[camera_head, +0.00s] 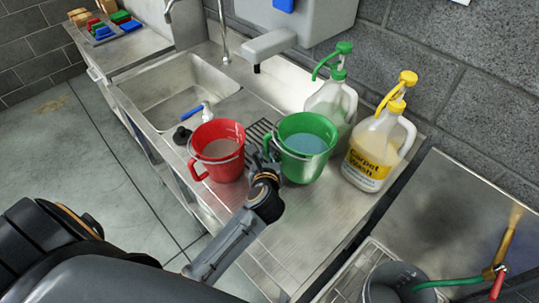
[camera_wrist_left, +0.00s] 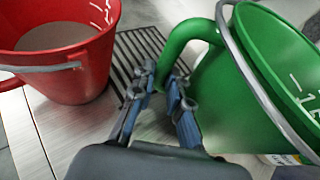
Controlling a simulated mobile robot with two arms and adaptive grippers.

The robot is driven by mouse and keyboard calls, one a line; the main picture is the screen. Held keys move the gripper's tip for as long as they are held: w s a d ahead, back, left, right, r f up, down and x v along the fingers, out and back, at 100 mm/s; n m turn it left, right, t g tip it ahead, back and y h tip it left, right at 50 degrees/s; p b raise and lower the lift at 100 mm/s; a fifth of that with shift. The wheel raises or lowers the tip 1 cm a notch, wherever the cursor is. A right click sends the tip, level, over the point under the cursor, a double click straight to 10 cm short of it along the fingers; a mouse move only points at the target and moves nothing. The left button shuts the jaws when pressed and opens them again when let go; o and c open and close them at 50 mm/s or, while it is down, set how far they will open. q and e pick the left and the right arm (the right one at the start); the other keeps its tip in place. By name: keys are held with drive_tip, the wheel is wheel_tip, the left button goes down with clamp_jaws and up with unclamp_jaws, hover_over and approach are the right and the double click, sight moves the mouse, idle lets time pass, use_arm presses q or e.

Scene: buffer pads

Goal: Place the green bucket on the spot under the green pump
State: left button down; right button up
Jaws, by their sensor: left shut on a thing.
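The green bucket (camera_head: 302,170) stands upright, or nearly so, at the counter's middle, with blue liquid inside. My left gripper (camera_head: 266,163) is at its left side, shut on its handle. In the left wrist view the fingers (camera_wrist_left: 163,88) close around the lower end of the green handle (camera_wrist_left: 190,32), and the bucket (camera_wrist_left: 235,95) fills the right. The green pump (camera_head: 338,62) tops a clear jug (camera_head: 330,105) just behind the bucket. The bucket hides the jug's lower part. I cannot tell whether the bucket touches the counter. My right gripper is not in view.
A red bucket (camera_head: 217,148) stands close to the left of my gripper, beside a drain grate (camera_wrist_left: 135,50). A yellow-pump carpet wash jug (camera_head: 372,150) stands right of the green bucket. A sink (camera_head: 180,90) lies at left. The counter's front right is clear.

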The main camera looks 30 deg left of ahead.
sight(266, 156)
use_arm(q)
drive_tip(key=shift+f+x, duration=0.2)
drive_tip(key=shift+x, duration=0.95)
drive_tip(key=shift+w+a+f, duration=0.15)
drive_tip(key=shift+f, duration=0.2)
drive_tip(key=shift+w+a+f, duration=0.15)
drive_tip(key=shift+f, duration=0.15)
wheel_tip(266, 156, down, 3)
drive_tip(key=shift+r+p, duration=0.15)
drive_tip(key=shift+p, duration=0.35)
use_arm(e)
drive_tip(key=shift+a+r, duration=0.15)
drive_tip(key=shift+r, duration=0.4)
use_arm(q)
drive_tip(key=shift+f, duration=0.2)
drive_tip(key=shift+f, duration=0.1)
drive_tip(key=c, duration=1.3)
unclamp_jaws()
drive_tip(key=shift+s+f, duration=0.15)
drive_tip(key=shift+s, duration=0.05)
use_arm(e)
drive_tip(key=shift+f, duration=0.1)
use_arm(q)
drive_tip(key=shift+d, duration=0.1)
